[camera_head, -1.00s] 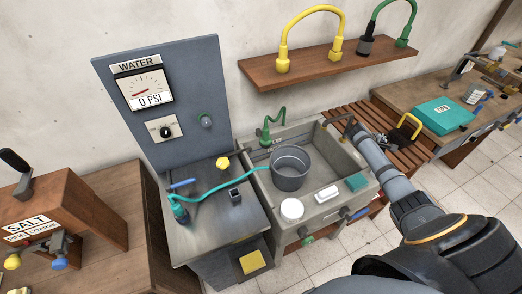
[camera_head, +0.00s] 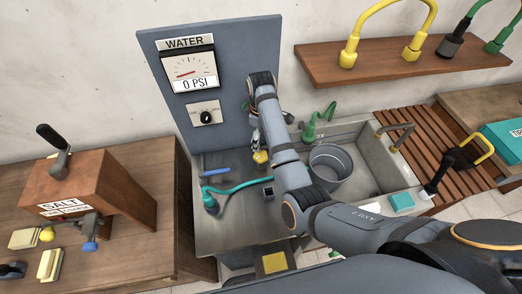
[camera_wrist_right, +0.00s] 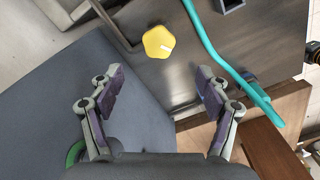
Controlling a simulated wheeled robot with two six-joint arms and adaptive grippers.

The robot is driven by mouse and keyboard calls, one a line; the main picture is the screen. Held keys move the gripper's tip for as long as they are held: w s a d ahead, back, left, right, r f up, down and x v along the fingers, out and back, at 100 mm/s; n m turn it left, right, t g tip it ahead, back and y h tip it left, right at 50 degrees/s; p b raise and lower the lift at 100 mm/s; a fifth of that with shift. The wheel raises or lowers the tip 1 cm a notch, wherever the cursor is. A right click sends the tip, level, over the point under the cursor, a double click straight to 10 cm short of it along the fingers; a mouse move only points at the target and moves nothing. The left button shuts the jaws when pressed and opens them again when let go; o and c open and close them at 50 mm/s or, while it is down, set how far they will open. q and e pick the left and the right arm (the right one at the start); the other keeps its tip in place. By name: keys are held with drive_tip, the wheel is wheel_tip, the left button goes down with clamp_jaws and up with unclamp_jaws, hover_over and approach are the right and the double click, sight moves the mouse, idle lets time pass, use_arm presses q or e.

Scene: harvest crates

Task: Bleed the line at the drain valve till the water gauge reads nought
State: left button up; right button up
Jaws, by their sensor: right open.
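The water gauge (camera_head: 188,68) is on the upright blue-grey panel (camera_head: 235,110). Its readout says 0 PSI and its red needle lies at the low left end. A yellow five-sided knob (camera_head: 261,157) stands on the metal bench by the panel; it shows clearly in the right wrist view (camera_wrist_right: 159,43). No label shows whether it is the drain valve. My right gripper (camera_head: 264,142) is by the panel, close to the knob and partly hidden by my arm. In the wrist view its fingers (camera_wrist_right: 158,92) are wide apart and empty, with the knob beyond them. My left gripper is out of view.
A teal hose (camera_head: 239,187) with a blue-handled fitting (camera_head: 214,173) lies left of the knob. A dial (camera_head: 205,114) is under the gauge. A grey bucket (camera_head: 330,165) stands in the sink (camera_head: 388,170) to the right. A salt box (camera_head: 98,180) is at left.

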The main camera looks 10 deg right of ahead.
sight(261, 155)
wheel_tip(261, 155, down, 3)
drive_tip(key=shift+f+p, duration=0.2)
drive_tip(key=shift+p, duration=0.2)
drive_tip(key=f, duration=0.6)
drive_tip(key=shift+w+p, duration=0.2)
drive_tip(key=shift+p, duration=0.15)
drive_tip(key=shift+f, duration=0.35)
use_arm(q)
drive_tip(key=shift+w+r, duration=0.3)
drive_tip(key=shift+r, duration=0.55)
use_arm(e)
drive_tip(key=c, duration=1.2)
